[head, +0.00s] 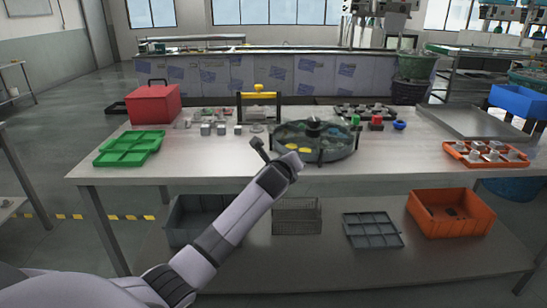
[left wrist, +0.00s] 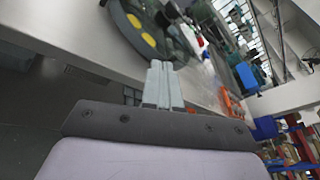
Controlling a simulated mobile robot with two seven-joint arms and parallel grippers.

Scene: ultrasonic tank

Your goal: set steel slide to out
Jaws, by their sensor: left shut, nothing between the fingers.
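I cannot make out for certain which part is the steel slide. A round dark tank (head: 338,155) with yellow pieces inside stands at the middle of the steel table; it also shows at the top of the left wrist view (left wrist: 128,30). My right gripper is in neither view.
A red box (head: 153,102) and green tray (head: 128,149) are at left. A yellow-topped frame (head: 258,95) and small metal blocks (head: 221,129) stand behind my gripper. A shallow steel tray (head: 470,121) and orange tray (head: 485,154) are at right. Bins sit on the lower shelf (head: 300,262).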

